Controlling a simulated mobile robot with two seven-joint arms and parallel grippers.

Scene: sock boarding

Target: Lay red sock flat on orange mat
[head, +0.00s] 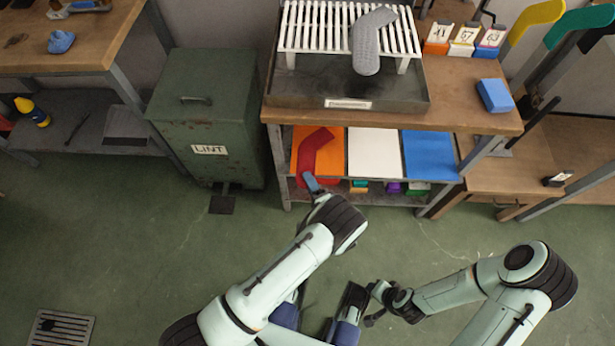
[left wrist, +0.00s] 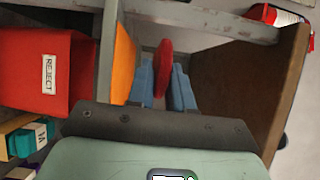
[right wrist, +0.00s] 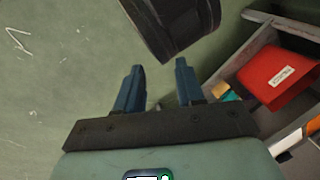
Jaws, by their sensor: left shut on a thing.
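The red sock (head: 314,148) shows bent over the orange mat (head: 300,140) in the head view. My left gripper (head: 312,182) is at the mat's front edge, shut on the sock's near end. In the left wrist view the sock (left wrist: 165,62) stands edge-on between the blue fingers, beside the orange mat (left wrist: 124,62). I cannot tell how much of the sock touches the mat. My right gripper (right wrist: 158,88) is open and empty in the right wrist view, away from the mat.
White (head: 375,153) and blue (head: 430,155) mats lie right of the orange one, under the bench top. A red REJECT bin (left wrist: 38,75) shows in the left wrist view. A green LINT bin (head: 207,120) stands left. A grey sock (head: 368,45) lies on the white rack above.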

